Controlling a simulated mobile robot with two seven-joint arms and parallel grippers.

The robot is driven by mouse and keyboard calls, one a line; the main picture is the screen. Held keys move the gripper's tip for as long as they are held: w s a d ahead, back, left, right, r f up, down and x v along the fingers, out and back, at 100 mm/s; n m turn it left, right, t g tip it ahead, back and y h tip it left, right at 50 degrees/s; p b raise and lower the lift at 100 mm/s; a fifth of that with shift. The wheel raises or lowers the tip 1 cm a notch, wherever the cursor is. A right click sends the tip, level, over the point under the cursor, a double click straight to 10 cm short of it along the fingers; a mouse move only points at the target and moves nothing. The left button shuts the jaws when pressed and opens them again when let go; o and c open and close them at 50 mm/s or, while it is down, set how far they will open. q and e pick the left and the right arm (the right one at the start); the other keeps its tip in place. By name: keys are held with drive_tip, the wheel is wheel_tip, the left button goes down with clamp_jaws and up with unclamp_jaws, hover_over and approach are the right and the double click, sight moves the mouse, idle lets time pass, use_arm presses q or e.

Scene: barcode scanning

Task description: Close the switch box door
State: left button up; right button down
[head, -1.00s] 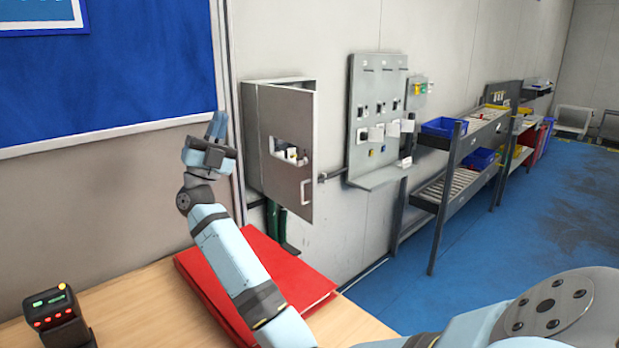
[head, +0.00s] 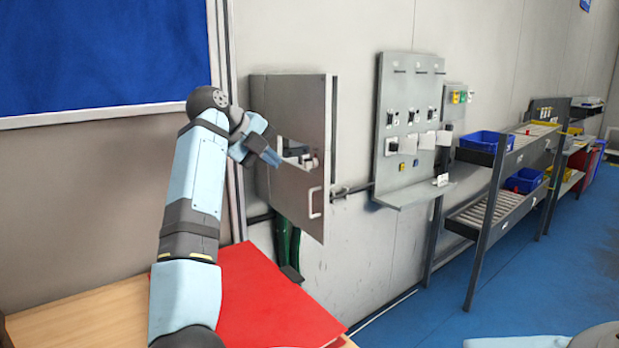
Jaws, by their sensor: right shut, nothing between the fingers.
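The switch box (head: 259,92) is a grey metal box on the wall, left of centre. Its door (head: 303,103) stands out from the wall, partly open, with its hinge side at the left. The door has a cut-out window and a pale handle (head: 315,202) near its free right edge. The gripper hides part of the box's left side.
A grey switch panel (head: 392,155) with a ledge is on the wall to the right. Shelves with blue bins (head: 487,141) stand farther right. Blue floor lies open at lower right.

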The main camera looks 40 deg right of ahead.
sight(324, 186)
drive_tip(key=x, duration=0.4)
drive_tip(key=d+r+x, duration=0.1)
drive_tip(key=x, duration=0.7)
drive_tip(key=shift+s+d+r, duration=0.15)
drive_tip(key=shift+d+r, duration=0.05)
drive_tip(key=shift+r, duration=0.15)
drive_tip(key=shift+d, duration=0.4)
drive_tip(key=shift+s, duration=0.1)
